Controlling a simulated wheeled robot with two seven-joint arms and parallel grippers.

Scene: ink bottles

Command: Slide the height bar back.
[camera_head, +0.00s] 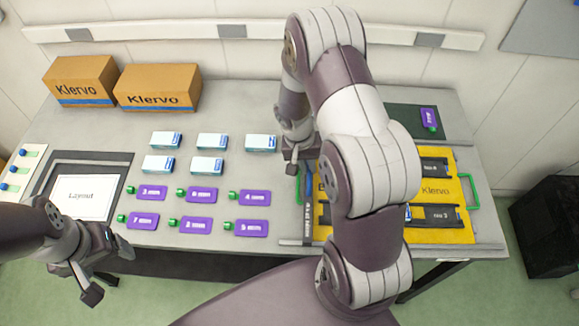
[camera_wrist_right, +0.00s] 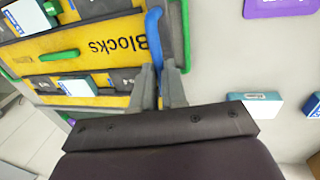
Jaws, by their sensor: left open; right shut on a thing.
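The height bar (camera_head: 308,212) is a dark narrow bar with faint lettering, along the left edge of the yellow Klervo board (camera_head: 445,237). In the right wrist view the dark bar (camera_wrist_right: 175,35) has a blue part (camera_wrist_right: 153,30) beside the board marked "Blocks". My right gripper (camera_head: 291,166) is at the bar's far end; in the wrist view its fingers (camera_wrist_right: 160,70) are shut on the blue part. My right arm hides much of the board. My left gripper (camera_head: 108,270) is open and empty, off the table's front left edge.
Several white-blue boxes (camera_head: 208,165) and purple cards (camera_head: 190,224) with green bits lie left of the bar. Two brown Klervo cartons (camera_head: 157,87) stand at the back left. A Layout sheet (camera_head: 85,198) lies at the left. Bare table lies behind the white-blue boxes.

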